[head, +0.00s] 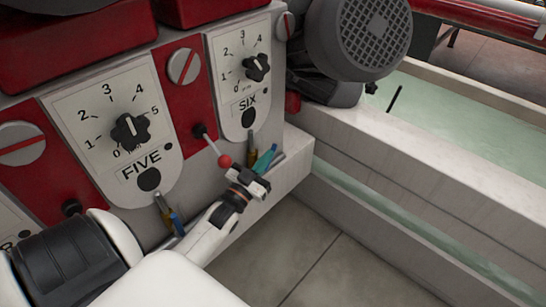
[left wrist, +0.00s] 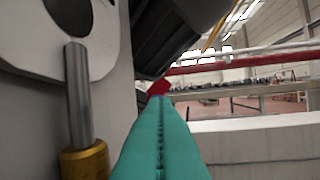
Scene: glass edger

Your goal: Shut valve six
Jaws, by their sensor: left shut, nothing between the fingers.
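Valve six shows as a brass fitting (head: 252,152) on a short pipe below the SIX plate (head: 242,90). My left gripper (head: 270,153) is close to its right side, with its teal fingers pointing up and to the right. In the left wrist view these fingers (left wrist: 158,110) are pressed together along a seam, with nothing between them. There the brass fitting (left wrist: 84,162) and its steel pipe (left wrist: 78,95) stand at lower left, apart from the fingers. I cannot make out the valve's handle or how it is turned. My right gripper is not in view.
Valve five (head: 163,208) with a blue handle (head: 177,222) is to the left. A lever with a red ball (head: 225,161) stands just above my left wrist. A motor (head: 360,38) and a water trough (head: 440,110) lie to the right. Floor (head: 310,265) is clear below.

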